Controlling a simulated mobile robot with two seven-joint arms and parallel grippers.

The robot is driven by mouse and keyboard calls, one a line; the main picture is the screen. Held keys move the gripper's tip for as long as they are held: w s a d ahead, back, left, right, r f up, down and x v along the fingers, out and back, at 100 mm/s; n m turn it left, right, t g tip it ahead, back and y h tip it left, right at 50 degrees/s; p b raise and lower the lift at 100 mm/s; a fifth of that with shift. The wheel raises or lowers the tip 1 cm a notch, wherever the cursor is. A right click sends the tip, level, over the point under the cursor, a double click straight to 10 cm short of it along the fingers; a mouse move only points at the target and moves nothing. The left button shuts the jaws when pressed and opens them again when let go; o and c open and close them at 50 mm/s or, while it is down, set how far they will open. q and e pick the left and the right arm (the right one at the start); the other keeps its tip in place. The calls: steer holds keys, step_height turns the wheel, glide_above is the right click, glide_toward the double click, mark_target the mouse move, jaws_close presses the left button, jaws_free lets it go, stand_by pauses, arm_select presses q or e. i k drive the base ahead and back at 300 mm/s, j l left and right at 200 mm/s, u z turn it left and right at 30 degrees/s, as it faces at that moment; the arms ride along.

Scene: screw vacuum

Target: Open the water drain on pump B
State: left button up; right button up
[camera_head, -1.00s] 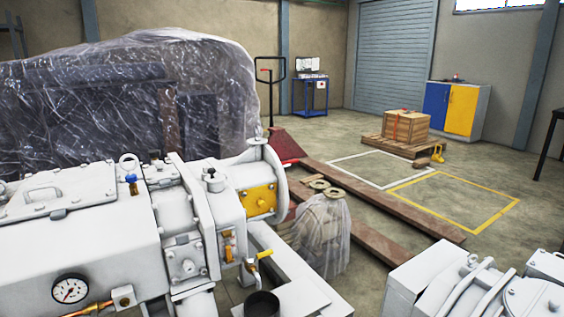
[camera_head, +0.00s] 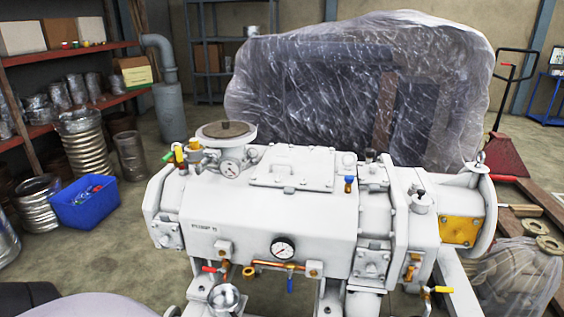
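A large white pump (camera_head: 235,210) stands in the middle of the view. It has small dark lettering on its front left, too blurred to read surely. A round gauge (camera_head: 283,248) sits on its front. Below run copper pipes with a red-handled valve (camera_head: 213,269) and a blue-handled valve (camera_head: 290,282). A yellow-handled valve (camera_head: 440,289) sits low at the right end. Which valve is the water drain I cannot tell. Neither of my grippers is in view.
A blue bin (camera_head: 88,208) and metal hoses stand on the floor at left, before a shelf (camera_head: 105,98). A plastic-wrapped machine (camera_head: 350,85) stands behind the pump. A wrapped bundle (camera_head: 520,280) lies at right. Some floor is clear left of the pump.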

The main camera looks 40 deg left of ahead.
mark_target(223, 270)
steer(key=u, duration=1.85)
steer(key=i+j, duration=0.15)
steer(key=j, duration=0.25)
steer(key=i+j+z, duration=0.1)
steer(key=j, duration=0.3)
steer(key=i+j, duration=0.2)
steer(key=j, duration=0.2)
steer(key=i+j+z, duration=0.15)
steer(key=j, duration=0.25)
steer(key=i+j, duration=0.1)
steer(key=j, duration=0.3)
steer(key=i+j+z, duration=0.1)
steer(key=j, duration=0.3)
